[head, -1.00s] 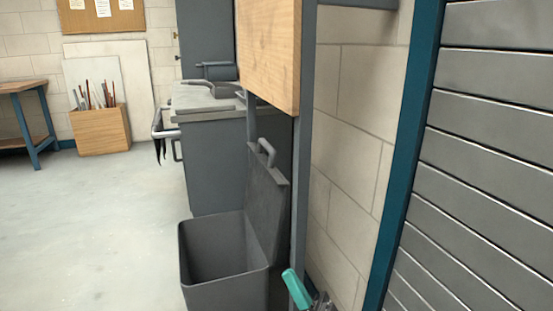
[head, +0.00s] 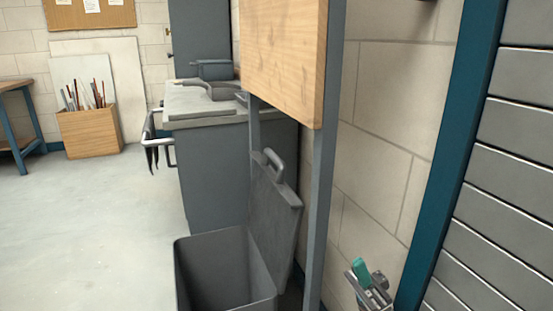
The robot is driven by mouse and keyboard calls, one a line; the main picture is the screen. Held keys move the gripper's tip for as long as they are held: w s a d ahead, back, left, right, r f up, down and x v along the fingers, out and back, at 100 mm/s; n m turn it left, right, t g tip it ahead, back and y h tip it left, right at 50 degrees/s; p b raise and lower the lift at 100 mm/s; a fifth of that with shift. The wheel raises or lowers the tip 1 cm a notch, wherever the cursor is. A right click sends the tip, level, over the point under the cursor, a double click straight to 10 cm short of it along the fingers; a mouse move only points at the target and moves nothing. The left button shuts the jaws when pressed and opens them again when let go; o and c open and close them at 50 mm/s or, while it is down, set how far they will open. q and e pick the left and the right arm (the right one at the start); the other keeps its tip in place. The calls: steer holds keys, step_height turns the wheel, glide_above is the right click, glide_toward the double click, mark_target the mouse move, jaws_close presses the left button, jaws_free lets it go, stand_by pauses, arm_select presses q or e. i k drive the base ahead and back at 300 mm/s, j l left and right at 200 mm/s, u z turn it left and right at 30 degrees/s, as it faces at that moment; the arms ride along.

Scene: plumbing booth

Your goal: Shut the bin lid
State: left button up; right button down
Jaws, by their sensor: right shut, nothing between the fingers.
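The grey bin (head: 211,262) stands on the floor at the bottom middle of the head view, with its top open. Its lid (head: 273,215) stands raised on the bin's right side, leaning a little back, with a bar handle (head: 273,163) near its upper edge. My right gripper (head: 362,272) is at the bottom right, to the right of the bin and the grey post, apart from the lid. It is shut and empty, and a teal part shows on it. My left gripper is not in view.
A grey post (head: 322,190) carrying a wooden board (head: 284,55) stands between the lid and my right gripper. A grey cabinet with a worktop (head: 205,106) is behind the bin. A block wall and slatted panel (head: 510,160) are at the right. The floor (head: 85,230) left of the bin is clear.

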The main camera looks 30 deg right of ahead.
mark_target(275, 213)
steer(key=i+l, duration=0.1)
steer(key=i, duration=0.45)
steer(key=i+l, duration=0.1)
steer(key=i, duration=0.45)
